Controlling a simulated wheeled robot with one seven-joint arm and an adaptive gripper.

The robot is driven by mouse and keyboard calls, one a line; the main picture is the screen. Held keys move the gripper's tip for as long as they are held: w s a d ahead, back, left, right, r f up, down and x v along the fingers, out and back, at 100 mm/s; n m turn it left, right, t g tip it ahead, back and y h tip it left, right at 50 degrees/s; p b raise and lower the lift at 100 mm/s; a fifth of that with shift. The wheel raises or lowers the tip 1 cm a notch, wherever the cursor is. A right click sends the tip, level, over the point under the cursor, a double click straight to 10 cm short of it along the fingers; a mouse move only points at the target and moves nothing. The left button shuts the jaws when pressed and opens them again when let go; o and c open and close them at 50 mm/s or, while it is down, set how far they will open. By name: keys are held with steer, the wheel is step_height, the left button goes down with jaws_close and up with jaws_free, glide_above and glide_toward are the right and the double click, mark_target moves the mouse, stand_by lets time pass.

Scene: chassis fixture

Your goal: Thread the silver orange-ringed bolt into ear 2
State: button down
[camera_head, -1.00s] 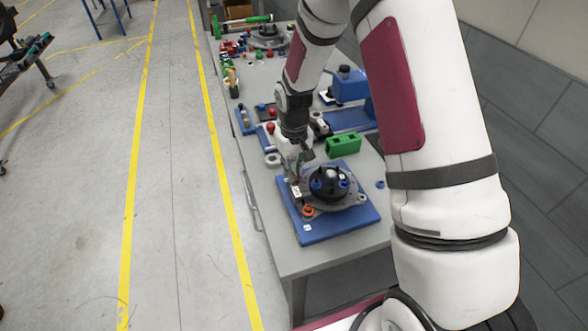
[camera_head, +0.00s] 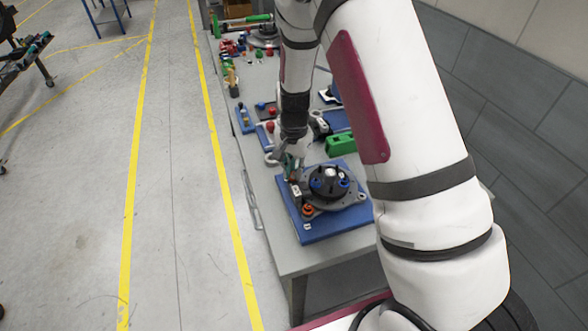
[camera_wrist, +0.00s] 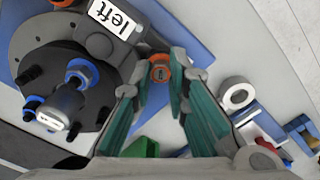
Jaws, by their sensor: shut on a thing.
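The bolt (camera_wrist: 159,71) shows its end with an orange ring between my fingertips in the wrist view. My gripper (camera_wrist: 162,82), with teal finger pads, is shut on it; the gripper (camera_head: 291,173) is over the left side of the fixture in the head view. A grey ear (camera_wrist: 142,38) of the chassis plate, near the white "left" label (camera_wrist: 117,18), lies at the bolt. I cannot tell whether the bolt is in its hole or above it. No ear number is readable. Another orange-ringed part (camera_head: 308,209) sits at the plate's front ear.
The round black housing (camera_head: 329,181) with blue-ringed bolts stands beside my gripper on a blue base (camera_head: 315,232). A green block (camera_head: 341,144) stands behind. A grey ring (camera_wrist: 238,95) and blue trays lie near in the wrist view. The table's front (camera_head: 300,262) is clear.

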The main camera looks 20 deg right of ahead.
steer(key=m, duration=0.5)
steer(key=shift+s+f+m, duration=0.2)
steer(key=shift+f+m, duration=0.1)
steer(key=m, duration=0.4)
steer(key=c, duration=1.5)
jaws_free()
steer(key=shift+w, duration=0.1)
steer(key=shift+o, duration=0.2)
steer(key=shift+r+p, duration=0.4)
steer(key=shift+r, duration=0.95)
steer(key=shift+w, duration=0.1)
